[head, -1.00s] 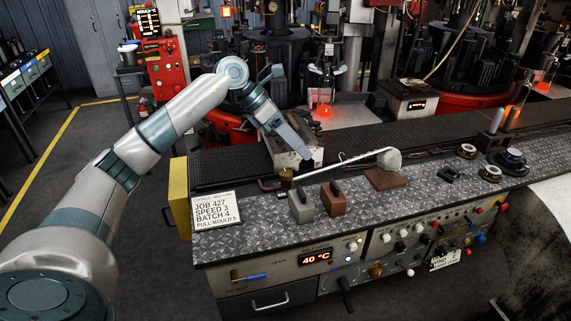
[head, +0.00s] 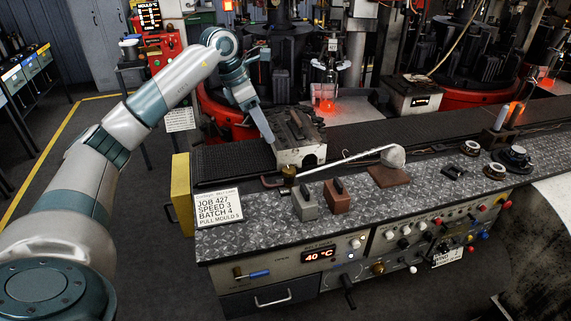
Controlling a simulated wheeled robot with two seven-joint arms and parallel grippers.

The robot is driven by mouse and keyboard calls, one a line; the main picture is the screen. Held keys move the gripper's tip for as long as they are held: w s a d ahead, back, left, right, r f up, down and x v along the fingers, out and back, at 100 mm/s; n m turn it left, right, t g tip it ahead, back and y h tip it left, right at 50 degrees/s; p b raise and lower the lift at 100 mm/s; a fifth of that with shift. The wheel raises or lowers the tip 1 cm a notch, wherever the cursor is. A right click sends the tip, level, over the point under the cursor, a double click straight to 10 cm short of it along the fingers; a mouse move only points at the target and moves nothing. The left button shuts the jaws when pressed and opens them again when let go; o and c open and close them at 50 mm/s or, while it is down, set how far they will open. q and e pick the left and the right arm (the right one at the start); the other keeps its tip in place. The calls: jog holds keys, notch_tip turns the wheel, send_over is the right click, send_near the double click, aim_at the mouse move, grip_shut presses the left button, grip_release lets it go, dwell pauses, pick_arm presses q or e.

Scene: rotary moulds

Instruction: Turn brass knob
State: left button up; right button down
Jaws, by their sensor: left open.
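A round brass knob (head: 377,268) sits on the front panel of the metal bench, right of the red 40 °C display. A second brass-coloured piece (head: 289,173) stands on the bench top by a long white-handled swab; I cannot tell whether it also turns. My left gripper (head: 267,136) points down above the belt at the back of the bench, left of a grey block. It is open and empty, well away from the panel knob. One finger hides most of the other. My right gripper is not in view.
The bench top (head: 250,228) holds a job card (head: 218,207), grey and brown handled blocks (head: 306,200), and a swab (head: 392,157) with its head over a brown pad. Floor at left is clear.

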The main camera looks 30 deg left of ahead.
aim_at(288, 169)
pick_arm(q)
jog(key=p+x, duration=0.5)
jog(key=x, duration=0.9)
jog(key=shift+w+d+f, duration=0.1)
jog(key=shift+d+f, duration=0.15)
jog(key=shift+f, duration=0.05)
jog(key=shift+w+d+f, duration=0.1)
jog(key=shift+f, duration=0.45)
jog(key=shift+c, duration=0.4)
jog(key=c, duration=1)
